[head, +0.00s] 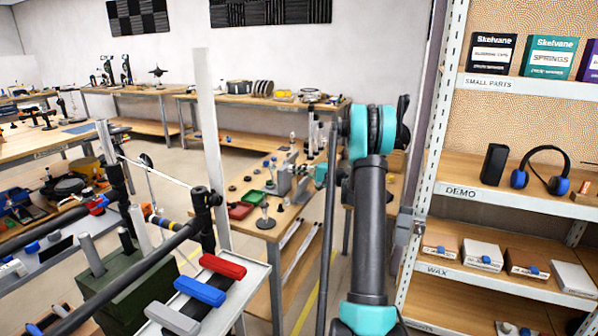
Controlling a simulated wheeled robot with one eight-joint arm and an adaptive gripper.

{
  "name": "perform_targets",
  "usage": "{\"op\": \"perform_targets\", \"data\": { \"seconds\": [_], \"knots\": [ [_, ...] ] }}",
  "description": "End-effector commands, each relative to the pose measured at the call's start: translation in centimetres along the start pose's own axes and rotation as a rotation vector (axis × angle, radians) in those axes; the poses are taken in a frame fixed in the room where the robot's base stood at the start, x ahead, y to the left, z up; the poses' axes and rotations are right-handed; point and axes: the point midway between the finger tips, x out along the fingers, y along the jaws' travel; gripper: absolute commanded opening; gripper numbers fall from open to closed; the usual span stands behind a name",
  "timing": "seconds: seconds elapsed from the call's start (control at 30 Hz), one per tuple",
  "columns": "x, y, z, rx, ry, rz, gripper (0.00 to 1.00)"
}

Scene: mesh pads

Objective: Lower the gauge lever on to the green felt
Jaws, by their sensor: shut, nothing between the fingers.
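On the wooden workbench in the middle of the head view lies a small green tray-like patch (257,196), perhaps the green felt. A grey metal device (283,182) stands just right of it, perhaps the gauge. I cannot make out its lever or whether it is raised. My gripper (302,171) is small and partly lost against this device, at the left end of my teal wrist. It appears shut and empty, above the bench and right of the green patch. I cannot tell whether it touches the device.
A red tray (239,211) and a clear funnel-like piece (265,220) sit near the bench's front. A shelf rack (490,192) stands close on the right. A cart with red, blue and white handles (200,290) stands at front left. A pale post (212,140) rises left of the bench.

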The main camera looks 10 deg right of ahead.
Motion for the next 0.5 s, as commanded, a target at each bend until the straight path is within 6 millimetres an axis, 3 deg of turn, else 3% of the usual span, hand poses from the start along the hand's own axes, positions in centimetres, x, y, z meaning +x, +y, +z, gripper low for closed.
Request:
{"op": "perform_targets", "data": {
  "seconds": [0.2,0.5],
  "knots": [
    [4.5,0.0,0.1,0.0,-0.003,0.0,0.0],
    [8.5,0.0,0.0,0.0,-0.001,0.0,0.0]
  ]
}}
